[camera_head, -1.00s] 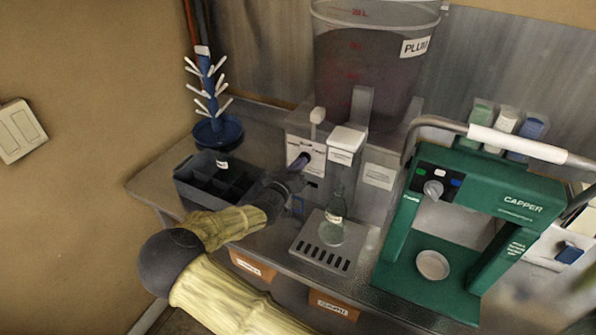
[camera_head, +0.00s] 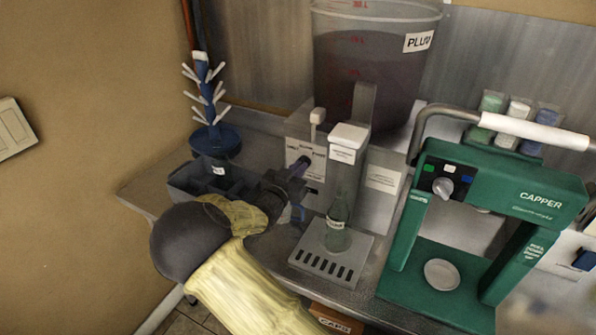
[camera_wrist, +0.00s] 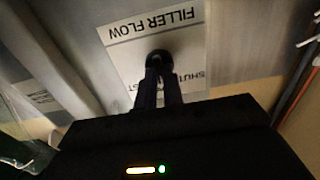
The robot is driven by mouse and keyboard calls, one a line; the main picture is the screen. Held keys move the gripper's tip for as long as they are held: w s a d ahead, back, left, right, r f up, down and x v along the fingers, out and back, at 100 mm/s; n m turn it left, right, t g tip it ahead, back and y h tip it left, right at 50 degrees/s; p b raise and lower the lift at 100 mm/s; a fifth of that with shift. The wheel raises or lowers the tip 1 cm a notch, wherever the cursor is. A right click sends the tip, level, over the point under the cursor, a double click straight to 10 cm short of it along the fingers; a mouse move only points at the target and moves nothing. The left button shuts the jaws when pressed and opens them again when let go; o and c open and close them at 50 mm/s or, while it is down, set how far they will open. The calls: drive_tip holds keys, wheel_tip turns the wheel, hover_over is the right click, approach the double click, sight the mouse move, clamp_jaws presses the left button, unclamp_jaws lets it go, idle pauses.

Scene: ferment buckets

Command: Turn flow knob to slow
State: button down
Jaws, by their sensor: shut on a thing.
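The flow knob (camera_wrist: 160,57) is a small dark knob on a white label reading "FILLER FLOW" (camera_wrist: 150,28) in the wrist view, where the picture is upside down. My gripper (camera_wrist: 160,75) is shut on the knob, its two dark fingers close together over it. In the head view my gripper (camera_head: 299,166) reaches the front panel of the grey filler (camera_head: 386,205) from the left. The fingers hide much of the knob and part of the label, so I cannot read which way the knob points.
A green bottle (camera_head: 338,228) stands on the filler's drip tray (camera_head: 308,262). A green capper (camera_head: 440,300) stands to the right. A dark crate (camera_head: 180,180) and a blue bottle tree (camera_head: 212,110) are at the left. A plum bucket (camera_head: 350,85) stands behind.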

drive_tip(key=c, duration=1.5)
unclamp_jaws()
drive_tip(key=shift+a, duration=0.1)
drive_tip(key=b+v, duration=0.2)
drive_tip(key=v, duration=1.5)
drive_tip(key=shift+s, duration=0.25)
